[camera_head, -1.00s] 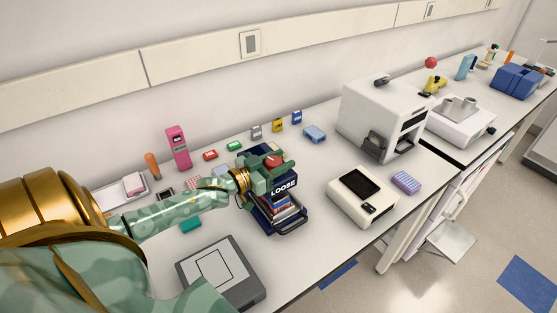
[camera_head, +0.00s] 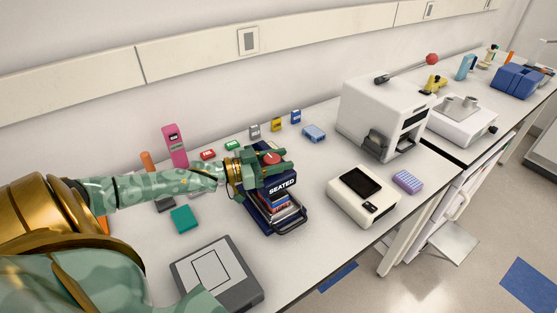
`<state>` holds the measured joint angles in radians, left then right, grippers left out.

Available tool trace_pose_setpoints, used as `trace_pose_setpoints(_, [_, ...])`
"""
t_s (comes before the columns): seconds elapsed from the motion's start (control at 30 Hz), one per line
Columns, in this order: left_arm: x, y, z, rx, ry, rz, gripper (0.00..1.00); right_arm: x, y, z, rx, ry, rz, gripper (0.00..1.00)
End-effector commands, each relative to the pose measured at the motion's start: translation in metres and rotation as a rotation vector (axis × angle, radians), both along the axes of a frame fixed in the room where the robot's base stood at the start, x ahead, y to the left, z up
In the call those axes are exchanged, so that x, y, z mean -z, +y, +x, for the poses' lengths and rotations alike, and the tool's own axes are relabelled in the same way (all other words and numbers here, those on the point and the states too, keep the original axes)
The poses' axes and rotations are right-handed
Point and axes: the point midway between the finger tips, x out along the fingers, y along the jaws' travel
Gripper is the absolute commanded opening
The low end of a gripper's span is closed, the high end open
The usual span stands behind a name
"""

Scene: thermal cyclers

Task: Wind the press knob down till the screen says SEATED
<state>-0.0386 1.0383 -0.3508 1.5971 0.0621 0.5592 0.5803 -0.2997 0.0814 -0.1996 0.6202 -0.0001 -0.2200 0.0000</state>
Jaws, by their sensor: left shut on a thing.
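The dark blue press machine (camera_head: 268,216) stands on the bench, and the screen (camera_head: 283,187) on its front reads SEATED. The red press knob (camera_head: 271,158) is on top of it. My left gripper (camera_head: 272,163) is shut around the knob from the left, with its green fingers on either side of the red top. The fingers hide the knob's sides and part of the machine's top. My right gripper is not in view.
A white instrument with a dark screen (camera_head: 361,195) stands to the right, and a large white machine (camera_head: 385,117) behind it. A grey flat device (camera_head: 217,273) lies in front left. A pink device (camera_head: 175,146) and several small coloured boxes stand toward the wall.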

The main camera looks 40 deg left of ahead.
Motion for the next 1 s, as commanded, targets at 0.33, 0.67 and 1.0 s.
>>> trace_pose_setpoints(0.33, [0.0,0.0,0.0,-0.001,-0.001,-0.001,0.6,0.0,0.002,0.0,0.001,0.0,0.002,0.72])
trace_pose_setpoints(0.67, [0.0,0.017,-0.029,-0.002,0.006,0.001,0.6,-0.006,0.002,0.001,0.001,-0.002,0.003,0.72])
trace_pose_setpoints(1.0, [-0.001,0.062,-0.103,-0.002,0.005,0.001,0.6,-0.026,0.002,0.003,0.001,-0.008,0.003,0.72])
